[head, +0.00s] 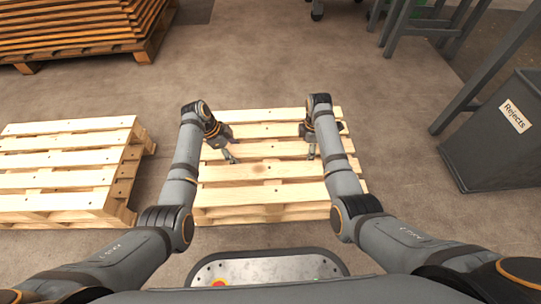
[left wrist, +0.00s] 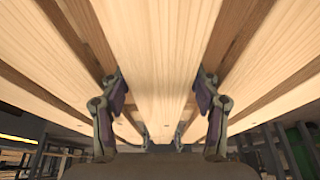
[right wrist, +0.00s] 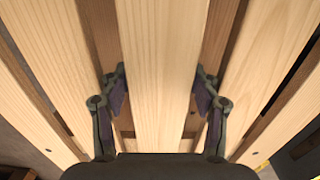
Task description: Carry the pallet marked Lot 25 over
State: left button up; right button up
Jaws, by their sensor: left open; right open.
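A light wooden pallet (head: 262,171) lies on the floor straight in front of me, between my two arms. No Lot 25 mark can be read on it. My left gripper (head: 229,156) is over its left part, jaws open. In the left wrist view a slat (left wrist: 160,50) runs between its fingers (left wrist: 159,90), one finger on each side. My right gripper (head: 312,154) is over its right part, also open. In the right wrist view a slat (right wrist: 158,50) lies between its fingers (right wrist: 159,90). I cannot tell how deep the fingertips reach into the gaps.
A second pallet stack (head: 62,180) stands to the left, a narrow floor gap away. Brown stacked boards (head: 75,30) are at the back left. A grey bin marked Rejects (head: 495,150) and grey metal legs (head: 480,70) stand at the right. Floor behind the middle pallet is clear.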

pick_arm(q)
grip_shut()
pick_arm(e)
grip_shut()
pick_arm(q)
jog(key=shift+w+r, duration=0.1)
jog(key=shift+r, duration=0.05)
pick_arm(e)
jog(key=shift+r, duration=0.15)
